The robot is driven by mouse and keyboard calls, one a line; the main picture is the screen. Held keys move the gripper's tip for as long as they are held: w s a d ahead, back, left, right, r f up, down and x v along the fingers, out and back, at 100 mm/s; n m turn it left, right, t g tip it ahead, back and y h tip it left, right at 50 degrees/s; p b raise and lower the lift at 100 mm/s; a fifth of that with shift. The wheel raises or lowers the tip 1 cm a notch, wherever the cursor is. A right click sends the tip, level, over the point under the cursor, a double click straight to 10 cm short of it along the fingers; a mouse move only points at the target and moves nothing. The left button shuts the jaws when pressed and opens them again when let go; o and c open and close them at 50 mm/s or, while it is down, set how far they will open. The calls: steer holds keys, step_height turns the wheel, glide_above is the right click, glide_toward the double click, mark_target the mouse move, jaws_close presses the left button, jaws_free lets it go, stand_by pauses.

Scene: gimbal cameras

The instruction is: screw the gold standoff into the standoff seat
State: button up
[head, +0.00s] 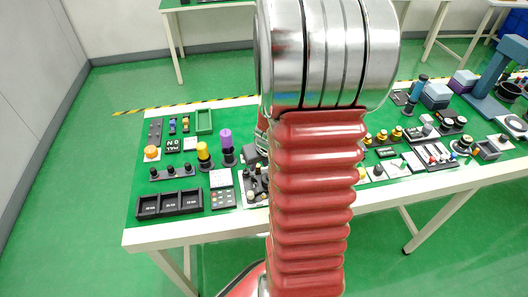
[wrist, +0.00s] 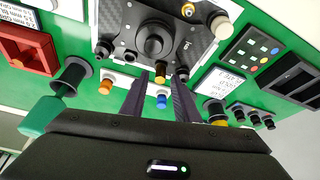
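In the wrist view, my gripper (wrist: 161,75) has its two dark fingers apart, pointing toward a black carbon-look plate with a large round dome (wrist: 155,40). A small gold piece with a dark top, seemingly the gold standoff (wrist: 160,78), shows between the fingertips, with gaps seen on both sides. I cannot tell whether it stands on the table or the plate edge. Dark and pale posts stand around the plate, including a cream-topped one (wrist: 220,25). I cannot tell which spot is the standoff seat. In the head view my arm hides the gripper and part of the plate (head: 257,190).
A blue-and-white piece (wrist: 162,100) lies between the fingers, nearer the palm. An orange piece (wrist: 105,86), a black spool-like part (wrist: 72,75) and a red tray (wrist: 28,50) are at left. A button panel (wrist: 250,50) and black bins (wrist: 295,75) are at right.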

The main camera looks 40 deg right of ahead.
steer(key=v, duration=1.2)
steer(key=shift+s+r, duration=0.15)
steer(key=shift+r, duration=0.05)
steer(key=shift+a, duration=0.15)
stand_by(0.6)
steer(key=s+a+r+n, duration=0.1)
steer(key=a+r, duration=0.3)
steer(key=a, duration=0.4)
steer(key=s+a+r+n+t+y, duration=0.1)
steer(key=s+a+r+n, duration=0.1)
steer(key=a, duration=0.7)
steer(key=s+a+r+n, duration=0.1)
steer(key=a+r, duration=0.4)
steer(key=a, duration=0.3)
steer(key=shift+s+a+r+y, duration=0.3)
steer(key=shift+s+a+r, duration=0.05)
steer(key=shift+s, duration=0.05)
steer(key=shift+a, duration=0.1)
steer(key=shift+c, duration=0.4)
